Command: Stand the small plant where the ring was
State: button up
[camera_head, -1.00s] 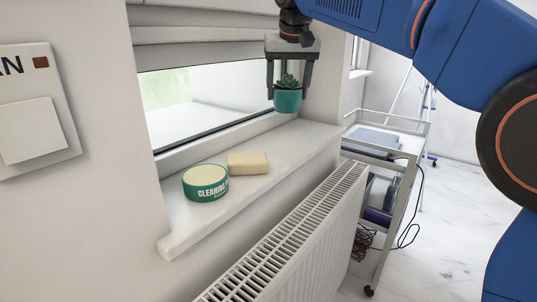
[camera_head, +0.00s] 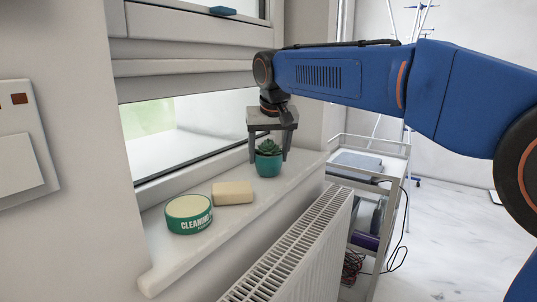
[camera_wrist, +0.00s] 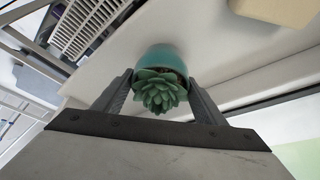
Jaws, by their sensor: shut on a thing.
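The small plant is a green succulent in a teal pot (camera_head: 268,164). It is upright over the far part of the white window sill (camera_head: 170,254), low and close to the surface; I cannot tell whether the pot touches it. My gripper (camera_head: 268,154) comes from above and is shut on the pot, one finger on each side. In the wrist view the succulent (camera_wrist: 160,92) sits between the two fingertips, and the pot rim shows behind it. No ring is in view.
A green and cream cleaning tin (camera_head: 189,214) and a beige block (camera_head: 232,192) stand on the sill, nearer than the plant. A white radiator (camera_head: 290,250) is below the sill. A metal trolley (camera_head: 385,165) stands behind. The window (camera_head: 190,125) borders the sill.

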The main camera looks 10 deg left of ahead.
jog(key=shift+f, duration=0.1)
jog(key=o, duration=1.3)
jog(key=v, duration=1.2)
